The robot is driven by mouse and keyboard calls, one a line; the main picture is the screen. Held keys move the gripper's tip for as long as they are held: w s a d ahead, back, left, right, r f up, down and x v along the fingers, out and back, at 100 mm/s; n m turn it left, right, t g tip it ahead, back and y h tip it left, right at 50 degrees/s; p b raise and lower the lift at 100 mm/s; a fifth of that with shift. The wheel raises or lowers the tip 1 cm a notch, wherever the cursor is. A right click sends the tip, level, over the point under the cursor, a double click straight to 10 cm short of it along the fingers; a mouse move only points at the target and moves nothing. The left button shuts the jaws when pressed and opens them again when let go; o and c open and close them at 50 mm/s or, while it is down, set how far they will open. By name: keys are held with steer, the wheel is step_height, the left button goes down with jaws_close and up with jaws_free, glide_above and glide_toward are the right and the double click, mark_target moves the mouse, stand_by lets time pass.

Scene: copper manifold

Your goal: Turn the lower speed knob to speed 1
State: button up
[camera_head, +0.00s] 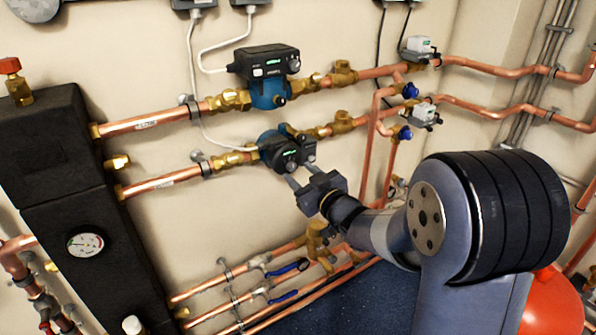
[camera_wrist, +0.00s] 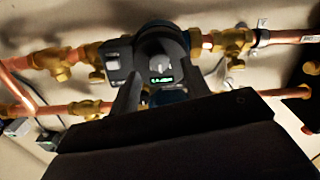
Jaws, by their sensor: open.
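The lower pump (camera_head: 285,150) has a dark control head with a blue body behind it, set in the lower copper pipe. In the wrist view its control head (camera_wrist: 146,55) faces me, with a lit green display (camera_wrist: 162,80) and a small grey knob (camera_wrist: 159,66) close by. My gripper (camera_head: 301,173) is open, its two fingers reaching toward the front of the lower pump. In the wrist view the fingers (camera_wrist: 162,92) stand on either side of the display and knob. I cannot tell whether they touch the pump. The knob's speed marking is too small to read.
A similar upper pump (camera_head: 264,75) sits in the pipe above. A black insulated block (camera_head: 55,160) with a gauge (camera_head: 85,244) stands at the left. Blue-handled valves (camera_head: 290,267) and pipes run below. A red vessel (camera_head: 555,300) is at lower right.

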steer(key=shift+x, duration=0.95)
steer(key=shift+c, duration=0.3)
jaws_close()
